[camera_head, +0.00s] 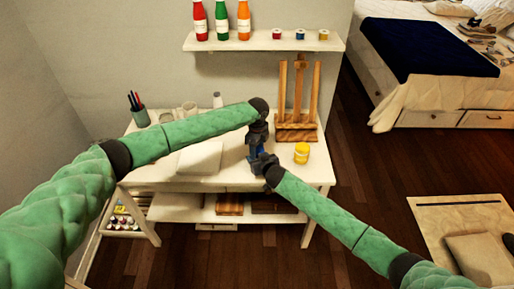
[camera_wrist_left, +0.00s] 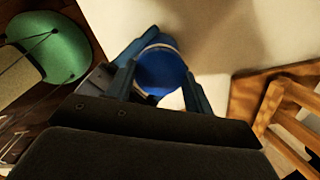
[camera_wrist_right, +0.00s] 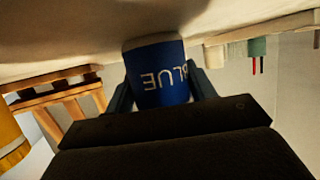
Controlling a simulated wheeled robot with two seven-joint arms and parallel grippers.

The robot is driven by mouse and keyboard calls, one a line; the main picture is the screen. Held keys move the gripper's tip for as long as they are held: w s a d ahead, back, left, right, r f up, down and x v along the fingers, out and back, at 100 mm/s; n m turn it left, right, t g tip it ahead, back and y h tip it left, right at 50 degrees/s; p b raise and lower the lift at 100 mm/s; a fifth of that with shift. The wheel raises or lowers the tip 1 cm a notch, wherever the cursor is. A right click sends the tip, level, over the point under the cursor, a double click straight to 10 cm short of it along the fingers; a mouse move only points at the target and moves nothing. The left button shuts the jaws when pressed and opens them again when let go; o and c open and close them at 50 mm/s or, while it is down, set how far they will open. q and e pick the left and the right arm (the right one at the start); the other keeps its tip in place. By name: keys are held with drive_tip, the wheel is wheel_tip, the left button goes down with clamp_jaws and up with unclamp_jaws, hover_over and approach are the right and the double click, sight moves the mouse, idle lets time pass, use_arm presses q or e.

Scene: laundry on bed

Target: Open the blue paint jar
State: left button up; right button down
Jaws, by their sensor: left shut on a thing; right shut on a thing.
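The blue paint jar (camera_wrist_right: 160,72) stands on the white table (camera_head: 300,172), near its front middle, with its label "BLUE" upside down in the right wrist view. My right gripper (camera_head: 260,161) is shut on the jar's body from the side, one finger on each flank. My left gripper (camera_head: 257,142) comes from above and is shut on the jar's top. In the left wrist view the jar's round blue top (camera_wrist_left: 163,72) lies between its fingers. The grippers hide most of the jar in the head view. I see no gap between lid and body.
A yellow paint jar (camera_head: 302,153) stands right of my grippers, with a wooden easel (camera_head: 297,103) behind it. A pencil cup (camera_head: 140,117) and pale cups (camera_head: 189,108) stand at the back left. A shelf (camera_head: 262,43) with bottles and small jars hangs above.

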use_arm(q)
drive_tip(key=o, duration=1.1)
drive_tip(key=shift+c, duration=0.2)
drive_tip(key=shift+r, duration=2.2)
drive_tip(key=shift+r+m, duration=0.8)
drive_tip(key=shift+r, duration=0.15)
drive_tip(key=shift+r+m, duration=0.7)
drive_tip(key=shift+m, duration=0.1)
drive_tip(key=shift+f, duration=3.85)
drive_tip(key=c, duration=1.1)
drive_tip(key=shift+o, duration=0.2)
